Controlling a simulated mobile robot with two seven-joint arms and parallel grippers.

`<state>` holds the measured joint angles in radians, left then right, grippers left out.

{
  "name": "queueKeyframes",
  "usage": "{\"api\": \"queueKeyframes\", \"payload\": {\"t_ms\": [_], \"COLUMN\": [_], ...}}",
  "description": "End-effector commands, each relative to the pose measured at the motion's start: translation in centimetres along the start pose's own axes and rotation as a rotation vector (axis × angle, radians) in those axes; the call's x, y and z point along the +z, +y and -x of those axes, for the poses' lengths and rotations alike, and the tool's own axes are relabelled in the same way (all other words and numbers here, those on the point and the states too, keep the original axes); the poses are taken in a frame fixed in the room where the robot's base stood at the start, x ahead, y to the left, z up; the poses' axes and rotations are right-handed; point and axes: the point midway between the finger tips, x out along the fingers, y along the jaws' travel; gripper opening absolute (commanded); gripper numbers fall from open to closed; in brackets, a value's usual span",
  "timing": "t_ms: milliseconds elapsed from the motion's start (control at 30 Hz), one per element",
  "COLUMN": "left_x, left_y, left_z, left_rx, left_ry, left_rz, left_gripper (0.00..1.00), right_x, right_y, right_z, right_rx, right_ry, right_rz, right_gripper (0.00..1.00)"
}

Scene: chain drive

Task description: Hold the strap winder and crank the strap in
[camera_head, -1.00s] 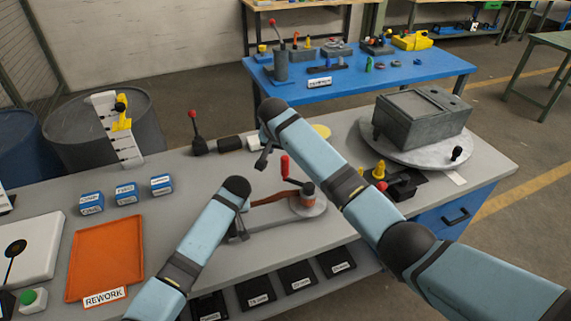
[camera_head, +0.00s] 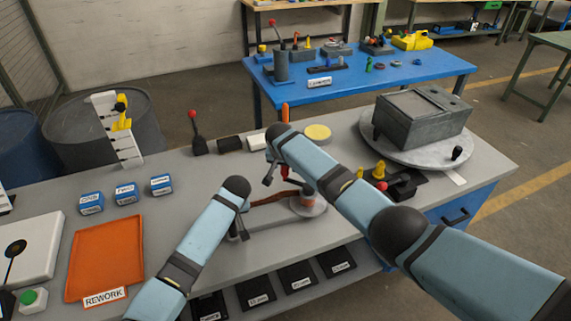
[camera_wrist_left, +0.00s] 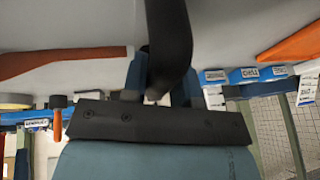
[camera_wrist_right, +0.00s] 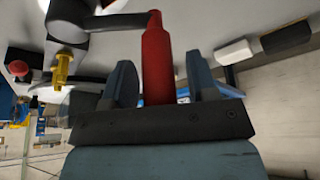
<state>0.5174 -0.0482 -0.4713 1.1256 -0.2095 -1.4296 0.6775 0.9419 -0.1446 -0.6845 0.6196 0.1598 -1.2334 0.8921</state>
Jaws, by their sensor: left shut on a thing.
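The strap winder (camera_head: 262,223) is a grey plate on the bench with a round drum (camera_head: 307,205) at its right end and a brown strap (camera_head: 270,198) along it. My left gripper (camera_head: 240,227) is shut on a dark bar (camera_wrist_left: 168,45) at the winder's left end. My right gripper (camera_head: 275,174) is over the winder. In the right wrist view, the red crank handle (camera_wrist_right: 157,55) stands between my open right fingers (camera_wrist_right: 160,85), with a clear gap on the right side. My right arm partly hides the crank and handle in the head view.
A grey box on a round turntable (camera_head: 375,150) stands at the back right. A yellow disc (camera_head: 318,133), a red-knobbed lever (camera_head: 194,130) and blue boxes (camera_head: 126,193) lie behind and left. An orange tray (camera_head: 105,255) is at the left. Black bins (camera_head: 297,277) line the front.

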Motion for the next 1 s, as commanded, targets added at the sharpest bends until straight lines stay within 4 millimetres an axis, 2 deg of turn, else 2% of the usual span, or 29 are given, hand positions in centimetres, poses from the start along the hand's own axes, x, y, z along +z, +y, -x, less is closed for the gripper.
{"api": "queueKeyframes", "payload": {"t_ms": [33,200,233,400,733,1000], "left_x": [0.0,0.0,0.0,0.0,0.0,0.0], "left_y": [0.0,0.0,0.0,0.0,0.0,0.0], "left_z": [0.0,0.0,0.0,0.0,0.0,0.0], "left_rx": [0.000,0.000,0.000,0.000,0.000,0.000], "left_ry": [0.000,0.000,0.000,0.000,0.001,0.000], "left_rz": [0.000,0.000,0.000,0.000,-0.001,-0.001], "left_gripper": [0.00,0.00,0.00,0.00,0.00,0.00], "right_x": [0.0,0.0,0.0,-0.2,-1.9,-2.0], "right_y": [0.0,0.0,0.0,0.1,0.8,0.9], "right_z": [0.0,0.0,0.0,-0.1,-0.8,-0.9], "right_rx": [0.000,0.000,0.000,0.009,0.094,0.106], "right_ry": [0.000,0.000,0.000,-0.001,-0.002,0.000], "right_rz": [0.000,0.000,0.000,-0.021,-0.224,-0.256], "right_gripper": [0.41,0.02,0.00,0.00,0.00,0.00]}}
